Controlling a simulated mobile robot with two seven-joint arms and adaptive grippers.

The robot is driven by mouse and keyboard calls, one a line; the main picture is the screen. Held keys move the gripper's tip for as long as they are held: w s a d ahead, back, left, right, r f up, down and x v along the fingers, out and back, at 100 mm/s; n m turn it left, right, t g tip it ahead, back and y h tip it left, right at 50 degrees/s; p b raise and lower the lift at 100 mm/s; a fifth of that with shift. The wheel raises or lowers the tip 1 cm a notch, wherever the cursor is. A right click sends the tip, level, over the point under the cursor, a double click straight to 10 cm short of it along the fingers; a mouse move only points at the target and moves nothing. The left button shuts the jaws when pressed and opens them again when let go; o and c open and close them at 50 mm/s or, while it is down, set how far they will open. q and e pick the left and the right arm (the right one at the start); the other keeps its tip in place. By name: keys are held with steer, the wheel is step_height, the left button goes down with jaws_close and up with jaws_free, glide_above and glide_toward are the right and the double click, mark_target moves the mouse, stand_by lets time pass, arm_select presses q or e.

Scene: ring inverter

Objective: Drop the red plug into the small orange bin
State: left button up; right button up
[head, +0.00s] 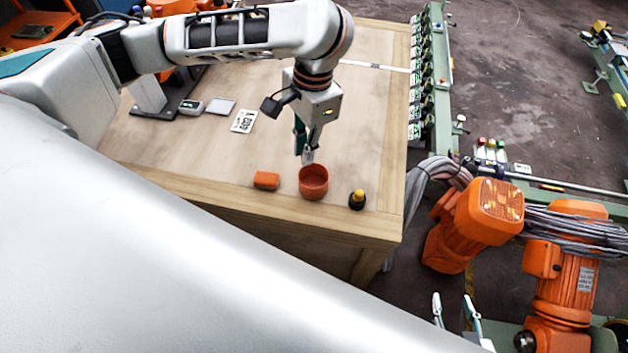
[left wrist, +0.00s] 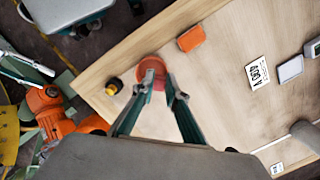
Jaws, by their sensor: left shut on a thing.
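The small orange bin (head: 313,187) stands near the front edge of the wooden table and also shows in the left wrist view (left wrist: 151,61). My left gripper (head: 308,156) points down over the bin's back rim. In the left wrist view its fingers (left wrist: 159,88) are shut on a small red piece, the red plug (left wrist: 159,84), seen against the bin. The plug is mostly hidden by the fingers and cannot be made out in the head view. My right gripper (head: 455,308) is at the bottom of the head view, away from the table, with its fingers apart and empty.
An orange block (head: 266,180) lies left of the bin. A black and yellow knob (head: 357,199) stands to its right, near the table corner. A printed card (head: 243,121) and small devices lie farther back.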

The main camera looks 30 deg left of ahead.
arm_select(q)
steer(key=o, duration=0.8)
steer(key=shift+r, duration=0.1)
steer(key=r, duration=0.7)
steer(key=w+r, duration=0.1)
steer(key=r, duration=0.3)
steer(key=shift+w+d+r, duration=0.1)
steer(key=shift+d+r, duration=0.25)
arm_select(e)
steer(key=shift+s+a+f, duration=0.1)
steer(key=shift+s+f, duration=0.1)
steer(key=shift+s, duration=0.05)
